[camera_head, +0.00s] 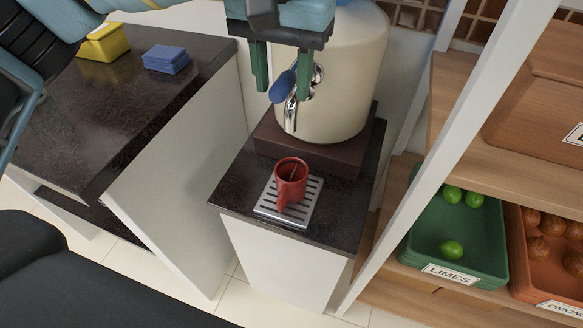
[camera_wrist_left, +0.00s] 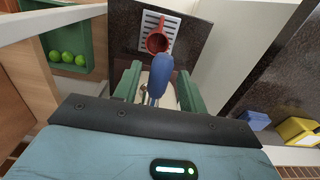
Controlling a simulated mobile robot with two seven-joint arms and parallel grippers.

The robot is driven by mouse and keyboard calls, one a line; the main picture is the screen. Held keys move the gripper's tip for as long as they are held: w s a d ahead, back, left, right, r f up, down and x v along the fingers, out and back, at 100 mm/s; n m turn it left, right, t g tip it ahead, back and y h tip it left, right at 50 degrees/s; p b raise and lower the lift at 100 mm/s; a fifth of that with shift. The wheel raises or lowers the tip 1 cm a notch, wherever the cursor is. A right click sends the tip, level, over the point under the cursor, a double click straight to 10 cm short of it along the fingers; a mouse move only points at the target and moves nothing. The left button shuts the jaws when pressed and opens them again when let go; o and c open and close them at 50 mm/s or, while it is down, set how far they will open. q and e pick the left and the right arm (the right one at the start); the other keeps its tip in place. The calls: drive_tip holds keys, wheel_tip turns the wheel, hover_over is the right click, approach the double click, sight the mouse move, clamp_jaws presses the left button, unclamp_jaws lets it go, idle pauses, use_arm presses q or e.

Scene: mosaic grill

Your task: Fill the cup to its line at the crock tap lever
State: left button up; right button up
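A cream crock (camera_head: 345,75) stands on a dark brown block on the narrow counter. Its silver tap (camera_head: 291,108) carries a blue lever (camera_head: 283,86), which also shows in the left wrist view (camera_wrist_left: 162,78). A red cup (camera_head: 291,178) stands upright on the slatted drip tray (camera_head: 270,206), below and in front of the tap; its inside and line are too small to read. My left gripper (camera_head: 283,84) is at the lever, with its green fingers apart, one on each side of it. In the left wrist view the fingers show gaps to the lever. My right gripper is not in view.
A dark counter (camera_head: 100,120) at left holds a blue block (camera_head: 167,58) and a yellow container (camera_head: 104,43). Wooden shelves at right hold a green lime crate (camera_head: 447,240) and an orange onion crate (camera_head: 540,275). A white post (camera_head: 440,150) stands between counter and shelves.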

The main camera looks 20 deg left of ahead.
use_arm(q)
drive_tip(key=c, duration=0.7)
drive_tip(key=shift+o, duration=0.2)
drive_tip(key=shift+r, duration=0.2)
drive_tip(key=shift+r+p, duration=0.75)
drive_tip(key=shift+r, duration=0.1)
drive_tip(key=shift+f, duration=0.1)
idle(6.0)
